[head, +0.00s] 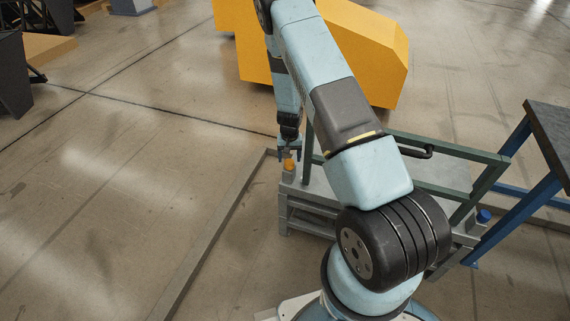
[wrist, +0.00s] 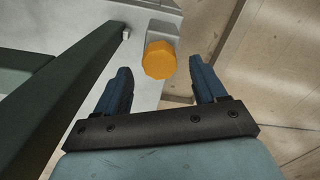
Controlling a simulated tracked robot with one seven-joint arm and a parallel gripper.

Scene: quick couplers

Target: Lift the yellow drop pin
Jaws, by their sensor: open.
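The yellow drop pin (wrist: 159,60) shows its faceted round head in the wrist view, at the edge of a grey metal frame (wrist: 152,15). In the head view the pin (head: 289,164) is small, at the left end of the grey frame. My gripper (wrist: 160,75) is open, with one blue finger on each side of the pin's head in the picture. In the head view my gripper (head: 290,152) is just above the pin. I cannot tell whether the fingers touch it. The pin's shaft is hidden below its head.
A dark green rail (wrist: 75,95) runs close to the left finger in the wrist view. A blue-capped part (head: 484,216) sits at the frame's right end. A dark-topped bench with blue legs (head: 520,205) stands at the right. A large yellow block (head: 375,50) is behind. Floor at left is open.

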